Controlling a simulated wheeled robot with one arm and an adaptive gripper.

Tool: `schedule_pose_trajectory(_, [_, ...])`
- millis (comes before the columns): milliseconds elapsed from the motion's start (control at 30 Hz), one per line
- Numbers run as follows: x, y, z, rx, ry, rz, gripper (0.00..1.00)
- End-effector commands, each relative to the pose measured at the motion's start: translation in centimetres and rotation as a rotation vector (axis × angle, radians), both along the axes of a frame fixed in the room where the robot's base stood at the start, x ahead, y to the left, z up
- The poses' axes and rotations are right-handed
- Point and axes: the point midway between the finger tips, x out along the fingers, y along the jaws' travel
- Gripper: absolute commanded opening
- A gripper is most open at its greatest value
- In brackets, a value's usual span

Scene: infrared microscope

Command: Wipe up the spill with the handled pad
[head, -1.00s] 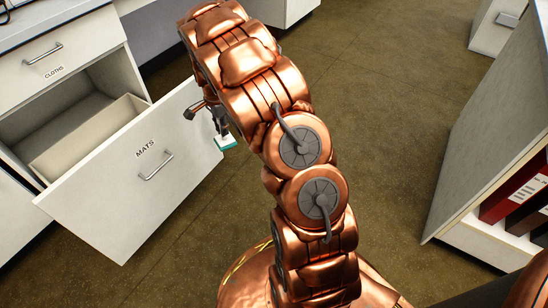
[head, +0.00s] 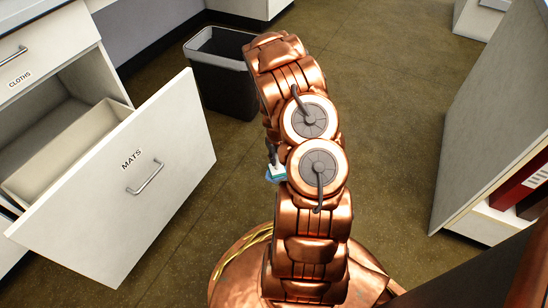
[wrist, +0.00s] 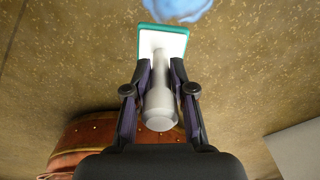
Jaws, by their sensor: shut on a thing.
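The handled pad (wrist: 158,92) has a grey handle, a white top and a teal rim. My gripper (wrist: 160,68) is shut on its handle, one finger on each side. The blue spill (wrist: 178,10) is on the floor at the top edge of the wrist view, just beyond the pad's far edge and partly cut off. My arm hides most of both. I cannot tell whether the pad touches the floor.
The open drawer labelled MATS (head: 120,190) juts out at left, below the CLOTHS drawer (head: 40,50). A dark bin (head: 222,85) stands behind my arm. A cabinet (head: 495,130) with binders stands at right. Floor between is clear.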

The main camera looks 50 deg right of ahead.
Motion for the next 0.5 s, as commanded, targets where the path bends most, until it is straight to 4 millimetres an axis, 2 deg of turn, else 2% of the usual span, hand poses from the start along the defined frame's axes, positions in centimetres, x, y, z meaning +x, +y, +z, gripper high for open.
schedule_pose_trajectory(500, [0.1,0.1,-4.1,-0.001,-0.001,0.005,0.0])
